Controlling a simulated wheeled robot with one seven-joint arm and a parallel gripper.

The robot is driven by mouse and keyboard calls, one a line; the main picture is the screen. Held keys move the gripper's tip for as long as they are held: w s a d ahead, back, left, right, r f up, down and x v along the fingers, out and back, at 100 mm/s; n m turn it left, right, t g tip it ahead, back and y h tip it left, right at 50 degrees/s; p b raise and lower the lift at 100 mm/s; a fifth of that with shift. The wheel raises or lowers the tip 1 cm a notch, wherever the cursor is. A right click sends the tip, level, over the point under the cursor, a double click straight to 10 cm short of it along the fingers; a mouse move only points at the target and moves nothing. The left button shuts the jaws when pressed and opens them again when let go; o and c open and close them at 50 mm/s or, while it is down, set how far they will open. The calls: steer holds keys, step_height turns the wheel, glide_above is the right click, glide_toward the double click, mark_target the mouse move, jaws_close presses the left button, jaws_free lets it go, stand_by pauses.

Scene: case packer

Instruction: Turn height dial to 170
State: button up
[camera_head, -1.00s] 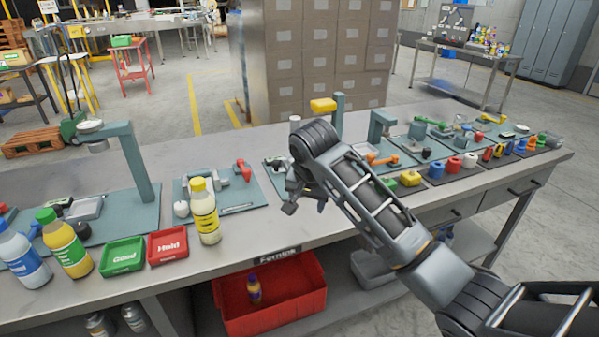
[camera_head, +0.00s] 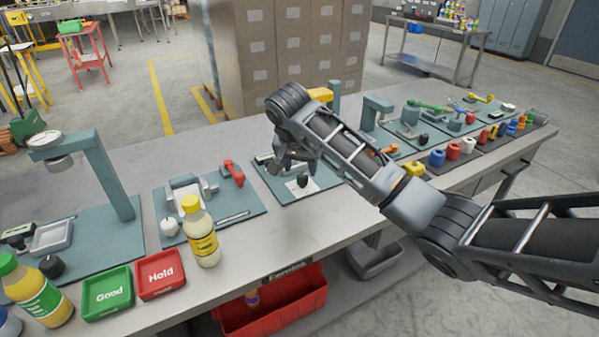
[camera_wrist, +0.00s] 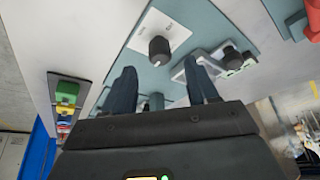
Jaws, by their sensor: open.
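A black dial knob (camera_wrist: 159,48) stands on a white plate (camera_wrist: 178,23) with small marks, set on a teal panel; the marks are too small to read. In the head view a dark knob (camera_head: 303,180) on a pale plate lies just right of my gripper (camera_head: 281,163). In the wrist view my gripper (camera_wrist: 159,72) has its two dark fingers apart and nothing between them. The knob is beyond the fingertips, roughly in line with the gap, and appears apart from them. The head view partly hides the fingers behind my wrist.
A second dark knob (camera_wrist: 231,53) sits on a bracket near the dial. A yellow-capped bottle (camera_head: 201,235), a green Good tray (camera_head: 108,293) and a red Hold tray (camera_head: 161,274) stand at the left. A yellow-topped teal post (camera_head: 333,100) rises behind my arm.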

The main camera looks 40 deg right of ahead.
mark_target(302, 176)
steer(key=shift+x, duration=2.3)
steer(key=c, duration=1)
